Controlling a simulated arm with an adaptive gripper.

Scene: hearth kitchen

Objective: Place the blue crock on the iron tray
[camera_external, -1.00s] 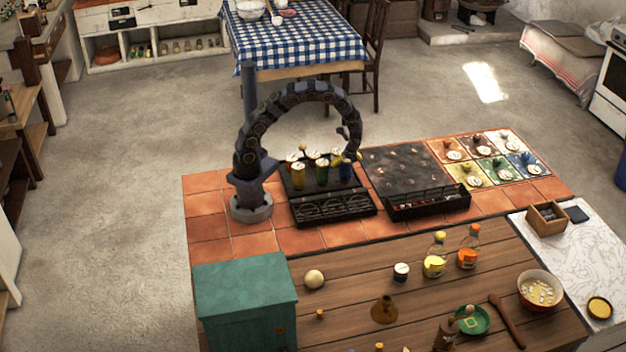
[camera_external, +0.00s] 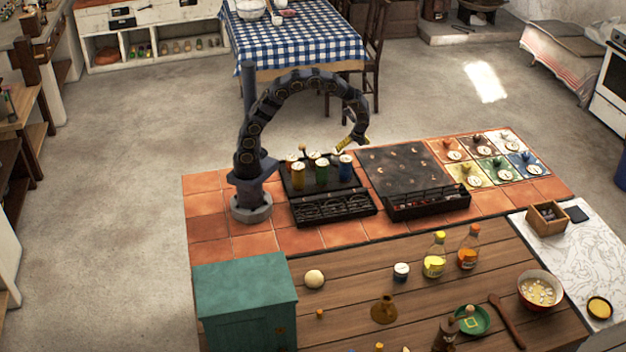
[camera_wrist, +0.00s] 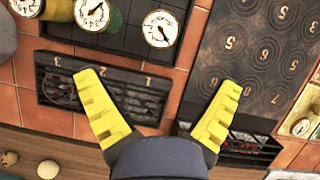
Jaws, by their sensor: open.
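The blue crock (camera_external: 345,166), with a pale dial-like lid, stands upright at the right end of a black rack (camera_external: 333,207). In the wrist view, the rightmost dial lid (camera_wrist: 160,28) appears to be its top; its body is mostly hidden. A dark flat plate with numbered rings (camera_external: 400,162), also in the wrist view (camera_wrist: 250,60), lies to the right. It looks like the iron tray, though the rack is dark too. My gripper (camera_external: 345,145) is open and empty just above the blue crock, its yellow fingers (camera_wrist: 160,82) wide apart.
Yellow, green and red crocks (camera_external: 321,170) crowd the rack left of the blue one. Coloured dial tiles (camera_external: 495,160) lie right of the plate. Bottles (camera_external: 435,256) and a bowl (camera_external: 540,290) stand on the wooden counter in front. The ringed plate's top looks clear.

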